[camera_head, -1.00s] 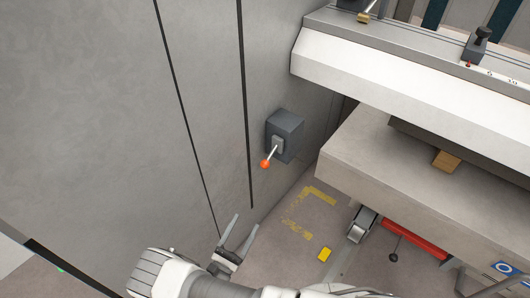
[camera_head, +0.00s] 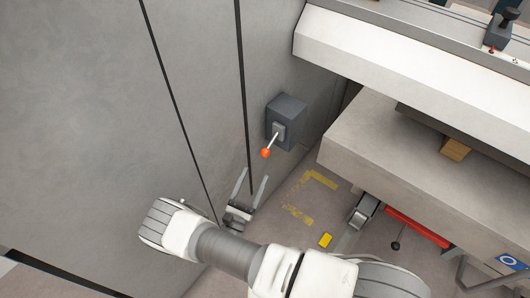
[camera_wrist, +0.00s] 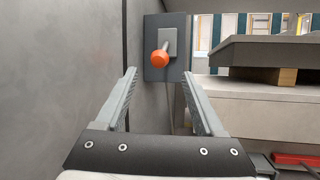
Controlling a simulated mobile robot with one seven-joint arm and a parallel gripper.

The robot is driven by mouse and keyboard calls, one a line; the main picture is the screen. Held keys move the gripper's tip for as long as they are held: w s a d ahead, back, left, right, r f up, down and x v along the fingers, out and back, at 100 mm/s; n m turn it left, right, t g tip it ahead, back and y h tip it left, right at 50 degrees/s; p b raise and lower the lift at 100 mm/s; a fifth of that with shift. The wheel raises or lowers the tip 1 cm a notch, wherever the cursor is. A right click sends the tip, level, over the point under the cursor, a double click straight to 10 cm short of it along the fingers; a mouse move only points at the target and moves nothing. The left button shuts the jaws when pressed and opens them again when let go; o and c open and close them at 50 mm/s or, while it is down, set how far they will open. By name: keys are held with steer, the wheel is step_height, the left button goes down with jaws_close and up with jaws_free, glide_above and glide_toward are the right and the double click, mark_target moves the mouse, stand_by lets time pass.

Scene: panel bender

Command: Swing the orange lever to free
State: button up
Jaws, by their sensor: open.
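The lever (camera_head: 266,152) has an orange knob on a short light rod. It sticks out from a dark grey box (camera_head: 287,108) fixed to the grey wall, and in the head view it slants down to the left. In the wrist view the orange knob (camera_wrist: 159,58) shows ahead, beyond the fingertips and between them, with the box (camera_wrist: 155,73) behind it. My gripper (camera_head: 254,174) is open and empty, just below the knob in the head view. It also shows in the wrist view (camera_wrist: 159,75). The fingers appear apart from the lever.
The grey wall (camera_head: 190,80) runs close along the left. A machine bed (camera_head: 375,150) juts out at the right of the box. Below are a red bar (camera_head: 415,232), a yellow block (camera_head: 326,240) and yellow floor marks (camera_head: 320,179). The space between fingers and knob looks clear.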

mark_target(265, 153)
steer(key=b+x, duration=0.1)
steer(key=x, duration=0.8)
steer(key=shift+w+d+r, duration=0.15)
steer(key=shift+w, duration=0.05)
jaws_close()
stand_by(1.0)
